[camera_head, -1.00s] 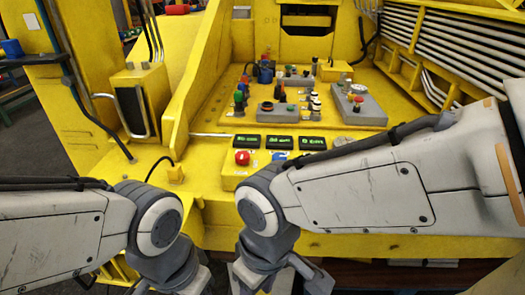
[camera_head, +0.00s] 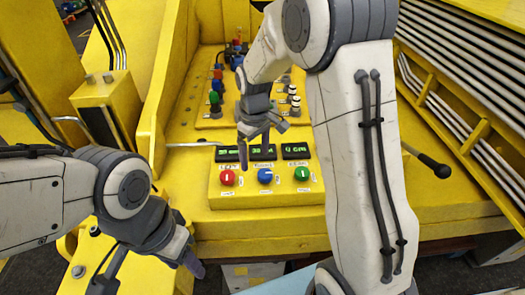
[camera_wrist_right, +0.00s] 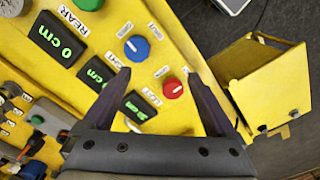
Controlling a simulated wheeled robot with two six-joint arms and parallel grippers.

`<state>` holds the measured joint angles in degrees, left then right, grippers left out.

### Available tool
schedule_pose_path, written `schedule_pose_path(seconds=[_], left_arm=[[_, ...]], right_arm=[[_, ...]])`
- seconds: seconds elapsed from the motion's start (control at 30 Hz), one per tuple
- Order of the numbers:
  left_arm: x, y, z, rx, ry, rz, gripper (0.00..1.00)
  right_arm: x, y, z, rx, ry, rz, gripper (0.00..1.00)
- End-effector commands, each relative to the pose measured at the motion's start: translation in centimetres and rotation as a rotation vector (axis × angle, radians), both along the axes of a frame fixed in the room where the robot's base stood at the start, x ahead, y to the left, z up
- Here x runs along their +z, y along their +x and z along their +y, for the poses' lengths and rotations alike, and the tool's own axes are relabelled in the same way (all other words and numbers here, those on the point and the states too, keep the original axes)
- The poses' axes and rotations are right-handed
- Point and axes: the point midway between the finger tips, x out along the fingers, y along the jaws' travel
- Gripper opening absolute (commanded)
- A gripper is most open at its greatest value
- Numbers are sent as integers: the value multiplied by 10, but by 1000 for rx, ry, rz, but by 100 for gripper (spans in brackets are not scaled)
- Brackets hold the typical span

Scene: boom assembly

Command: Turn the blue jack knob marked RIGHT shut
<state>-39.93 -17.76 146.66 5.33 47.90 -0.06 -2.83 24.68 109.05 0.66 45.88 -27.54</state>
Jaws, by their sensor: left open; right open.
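The blue knob (camera_head: 265,176) is the middle one of three knobs on a yellow box, between a red knob (camera_head: 228,177) and a green knob (camera_head: 302,174). Its white mark looks turned differently from the other two. My right gripper (camera_head: 262,148) is open and empty above the box, near the red and blue knobs. In the right wrist view, the red knob (camera_wrist_right: 172,88) shows between the open fingers (camera_wrist_right: 157,75), and the blue knob (camera_wrist_right: 137,48) lies just beyond the left fingertip. My left gripper (camera_head: 188,258) is at lower left, away from the knobs.
Dark displays with green digits (camera_head: 295,151) stand behind the knobs. A control panel with several buttons and levers (camera_head: 215,97) is further back. A black-tipped lever (camera_head: 435,166) sticks out at right. My right arm covers part of the panel.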

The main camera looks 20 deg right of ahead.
Motion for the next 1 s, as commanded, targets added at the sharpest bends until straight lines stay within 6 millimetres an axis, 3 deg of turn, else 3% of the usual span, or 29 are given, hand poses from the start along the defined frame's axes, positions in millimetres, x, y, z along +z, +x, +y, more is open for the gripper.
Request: schedule_pose_path(seconds=[0.03,0.1,0.2,0.37,0.7,1.0], left_arm=[[13,0,0,0,0,0,50],[17,0,0,0,0,0,50],[20,0,0,0,1,1,50],[26,0,0,-1,1,1,50],[46,0,0,-5,1,0,50],[51,0,0,-6,0,-1,50]], right_arm=[[4,10,-17,-13,-3,6,91],[0,19,-30,-15,-7,8,91],[-7,24,-39,-15,-8,9,91],[-27,23,-40,-14,-9,12,91],[-88,23,-40,-16,-8,10,91],[-109,24,-40,-16,-8,7,91]])
